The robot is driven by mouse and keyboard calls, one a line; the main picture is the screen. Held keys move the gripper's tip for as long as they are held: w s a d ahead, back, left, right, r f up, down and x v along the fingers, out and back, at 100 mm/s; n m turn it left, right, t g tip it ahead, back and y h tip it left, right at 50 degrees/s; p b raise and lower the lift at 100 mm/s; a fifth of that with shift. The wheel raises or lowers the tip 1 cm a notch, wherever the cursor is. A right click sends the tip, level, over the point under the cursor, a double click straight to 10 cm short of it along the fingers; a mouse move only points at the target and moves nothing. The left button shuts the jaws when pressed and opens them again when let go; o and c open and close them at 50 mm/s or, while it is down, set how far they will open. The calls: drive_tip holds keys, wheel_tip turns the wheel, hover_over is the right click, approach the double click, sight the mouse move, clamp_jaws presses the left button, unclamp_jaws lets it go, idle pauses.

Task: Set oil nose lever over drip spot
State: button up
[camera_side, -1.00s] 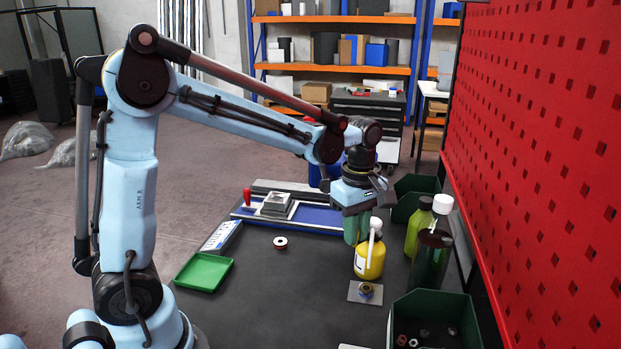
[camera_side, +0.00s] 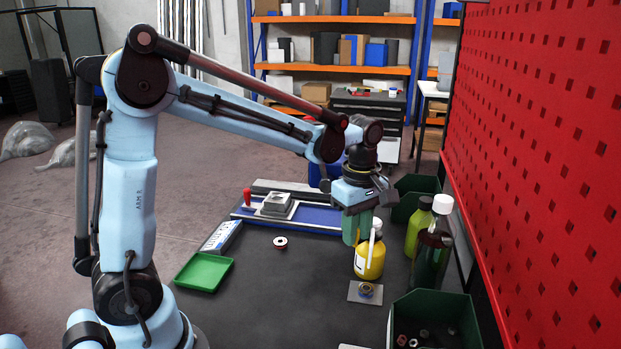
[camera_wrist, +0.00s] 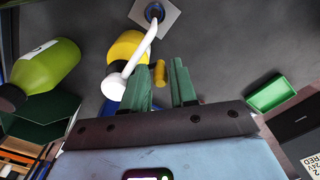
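The yellow oil can (camera_side: 370,262) stands on the dark table, with a slim white nose lever (camera_side: 374,240) at its front. In the wrist view the lever (camera_wrist: 136,58) runs from a rounded white end across the can (camera_wrist: 124,44) towards a round fitting (camera_wrist: 154,12) on a pale square plate. The fitting (camera_side: 366,290) sits just in front of the can in the side view; the lever's height above it is unclear. My gripper (camera_wrist: 161,66) points down beside the can, its green fingers apart. A small yellow stub (camera_wrist: 160,73) shows between the fingers, with no clear contact.
Green bottles (camera_side: 418,226) stand close right of the can, near the red pegboard (camera_side: 545,150). A green bin (camera_side: 435,305) with small parts is front right.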

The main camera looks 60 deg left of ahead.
wheel_tip(320, 180, up, 12)
idle(0.6)
drive_tip(key=shift+s, duration=0.1)
drive_tip(key=s+d+f+m+t, duration=0.1)
drive_tip(key=s+f+m+t, duration=0.6)
drive_tip(key=m, duration=1.1)
drive_tip(key=s+f, duration=0.2)
drive_tip(key=s, duration=0.1)
drive_tip(key=shift+d, duration=0.35)
